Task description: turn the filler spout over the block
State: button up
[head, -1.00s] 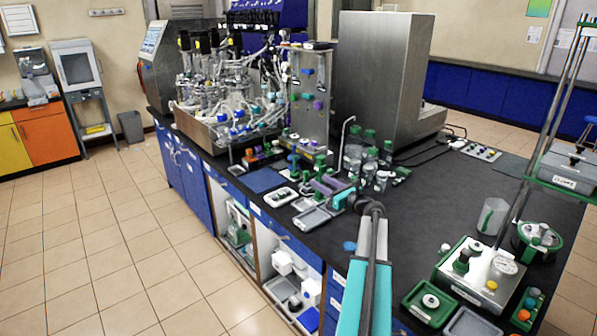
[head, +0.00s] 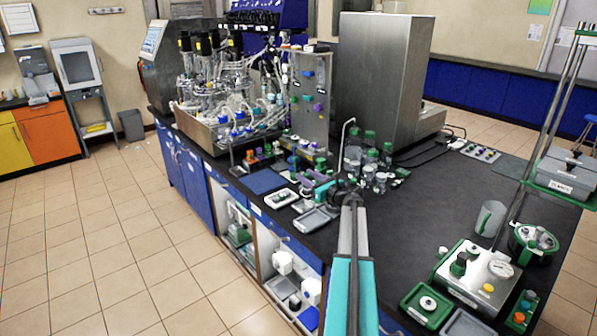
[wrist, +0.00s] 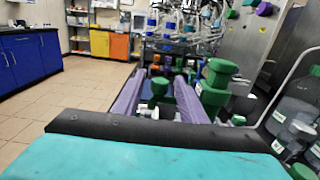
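A thin bent metal tube (head: 343,140), which looks like the filler spout, stands upright among bottles in the head view; its bent top leans right. It also shows at the right of the wrist view (wrist: 282,80). Its lower end is hidden. My gripper (head: 314,180) is low over the bench, left of the tube. In the wrist view its two purple fingers (wrist: 159,98) are spread, with a green-topped piece (wrist: 158,87) showing between them; contact cannot be told. A taller green-capped piece (wrist: 216,85) is close by the right finger. I cannot tell which piece is the block.
Clear bottles with green caps (head: 370,155) stand right of my gripper. Grey trays (head: 315,220) lie at the bench's front edge. A steel panel (head: 309,95) and a large steel cabinet (head: 375,80) rise behind.

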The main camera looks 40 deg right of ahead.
jog(key=shift+w+d+p, duration=0.15)
jog(key=shift+w+p, duration=0.55)
jog(key=shift+w, duration=1.65)
grip_shut()
jog(key=shift+f, duration=0.1)
jog(key=shift+s, duration=0.15)
